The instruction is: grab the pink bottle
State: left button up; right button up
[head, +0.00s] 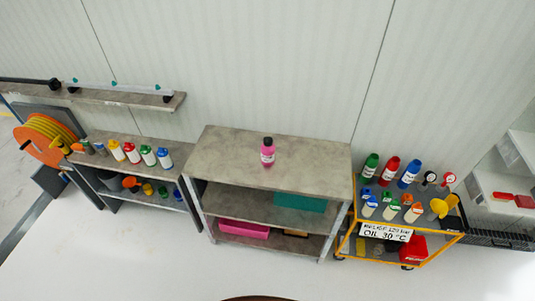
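The pink bottle (267,153) stands upright on the top board of the grey shelf unit (225,150), near the middle of the picture. It has a dark cap and a pale label. Nothing stands close around it on that board. Neither of my grippers shows in the head view.
A yellow cart (418,257) with several bottles and gauges stands right of the shelf unit. A lower shelf (100,142) with several bottles and an orange hose reel (42,140) are at left. The white floor (130,255) in front is clear. A wall is behind.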

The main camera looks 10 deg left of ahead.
aim_at(268, 153)
jog(key=u, duration=2)
jog(key=i, duration=1.95)
jog(key=z, duration=2.75)
